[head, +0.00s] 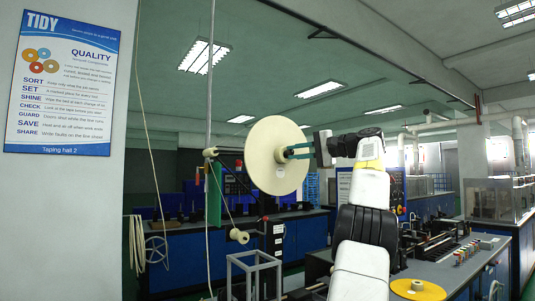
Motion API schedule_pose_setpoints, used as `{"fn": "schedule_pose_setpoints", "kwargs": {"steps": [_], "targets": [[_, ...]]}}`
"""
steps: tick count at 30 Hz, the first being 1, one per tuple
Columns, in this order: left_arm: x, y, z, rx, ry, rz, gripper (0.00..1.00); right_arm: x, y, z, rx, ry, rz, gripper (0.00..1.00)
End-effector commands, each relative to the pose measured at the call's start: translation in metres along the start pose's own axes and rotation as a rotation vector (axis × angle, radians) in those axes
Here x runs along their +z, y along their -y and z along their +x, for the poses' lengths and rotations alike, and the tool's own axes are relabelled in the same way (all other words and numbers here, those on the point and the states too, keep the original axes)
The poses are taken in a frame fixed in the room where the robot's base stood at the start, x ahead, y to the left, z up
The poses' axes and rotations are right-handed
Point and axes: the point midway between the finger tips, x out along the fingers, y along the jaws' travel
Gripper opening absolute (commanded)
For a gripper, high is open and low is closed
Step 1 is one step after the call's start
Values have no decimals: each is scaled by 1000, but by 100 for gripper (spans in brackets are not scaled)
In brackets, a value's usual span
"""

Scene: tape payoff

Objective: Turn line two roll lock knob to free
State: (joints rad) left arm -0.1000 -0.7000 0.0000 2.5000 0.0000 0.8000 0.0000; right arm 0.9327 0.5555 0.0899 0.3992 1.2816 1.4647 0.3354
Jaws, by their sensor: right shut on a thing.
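A large cream tape roll (270,130) stands upright on its holder in the middle of the head view, facing me. My right gripper (288,152) comes in from the right, with its teal fingers at the centre of the roll. The fingers are shut on the roll lock knob (281,154) at the hub. The knob is small and partly hidden by the fingers, so its turned position cannot be told. My left gripper is not in view.
A thin upright pole with small cream rollers (239,236) stands left of the roll. A grey open frame (255,268) is below. A yellow disc (417,290) lies on the bench at lower right. A wall poster (68,85) hangs at left.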

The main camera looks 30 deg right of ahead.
Motion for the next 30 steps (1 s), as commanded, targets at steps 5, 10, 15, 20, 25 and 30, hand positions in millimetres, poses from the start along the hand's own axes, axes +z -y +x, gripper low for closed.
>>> {"fn": "schedule_pose_setpoints", "kwargs": {"steps": [5,10,15,20,25,30], "targets": [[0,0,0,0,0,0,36,0,-1,0,3,2,1,29],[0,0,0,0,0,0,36,0,-1,0,2,1,1,40],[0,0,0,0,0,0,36,0,0,0,1,1,1,40],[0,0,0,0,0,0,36,-1,0,-12,2,-3,1,40],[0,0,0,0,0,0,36,-1,-1,-41,1,-3,2,40],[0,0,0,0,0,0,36,-1,-1,-66,1,-2,1,40]]}}
